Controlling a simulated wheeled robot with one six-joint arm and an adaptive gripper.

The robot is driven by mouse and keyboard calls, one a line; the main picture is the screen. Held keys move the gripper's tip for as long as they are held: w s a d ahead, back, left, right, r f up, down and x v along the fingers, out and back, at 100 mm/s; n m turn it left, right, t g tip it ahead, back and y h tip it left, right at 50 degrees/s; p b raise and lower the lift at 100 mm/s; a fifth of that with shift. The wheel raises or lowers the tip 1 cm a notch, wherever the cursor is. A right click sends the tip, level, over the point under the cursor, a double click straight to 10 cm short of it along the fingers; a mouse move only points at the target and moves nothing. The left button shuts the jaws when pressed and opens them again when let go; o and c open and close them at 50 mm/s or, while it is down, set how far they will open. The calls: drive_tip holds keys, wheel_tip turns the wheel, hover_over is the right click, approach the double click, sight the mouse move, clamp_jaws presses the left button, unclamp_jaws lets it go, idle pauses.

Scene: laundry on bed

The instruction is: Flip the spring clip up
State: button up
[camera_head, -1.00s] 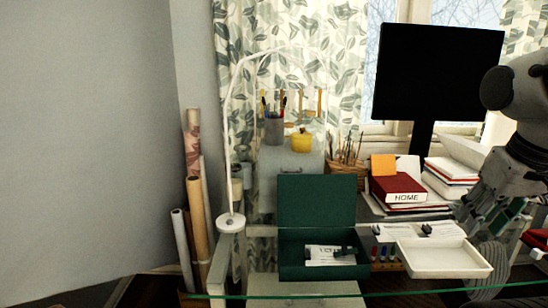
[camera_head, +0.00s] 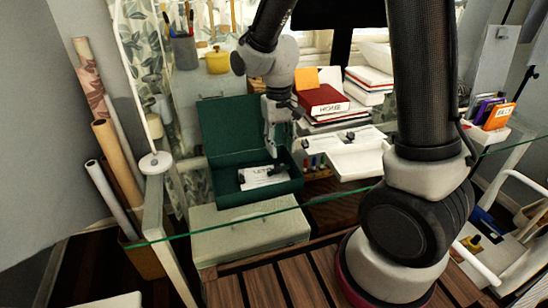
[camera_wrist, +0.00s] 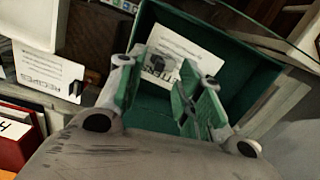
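A dark spring clip (camera_head: 281,168) sits at the right part of a white paper (camera_head: 258,179) inside an open green box (camera_head: 225,196). In the wrist view the clip (camera_wrist: 168,68) shows on the paper (camera_wrist: 185,45), between and beyond my fingers, partly hidden. I cannot tell clearly whether its lever is up or down. My gripper (camera_head: 270,148) is above the box, pointing down. In the wrist view my gripper (camera_wrist: 158,88) is open, with its green finger pads apart and nothing visibly held between them.
The box's raised lid (camera_head: 229,125) stands behind it. A white tray (camera_head: 362,163) lies to the right, near a card marked RECIPES (camera_wrist: 45,72) with another dark clip (camera_wrist: 76,88). Red and white books (camera_head: 322,100) are stacked behind. A glass edge (camera_head: 225,224) runs in front.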

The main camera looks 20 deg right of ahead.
sight(277, 165)
drive_tip(key=shift+w+a+r+m+t, duration=0.1)
drive_tip(key=shift+w+m+t, duration=0.1)
drive_tip(key=shift+w, duration=0.2)
drive_tip(key=shift+w+a+r+m+t, duration=0.1)
drive_tip(key=shift+w+m, duration=0.1)
drive_tip(key=shift+w, duration=0.15)
drive_tip(key=shift+f, duration=0.3)
wheel_tip(277, 165, down, 7)
drive_tip(key=shift+f, duration=0.1)
clamp_jaws()
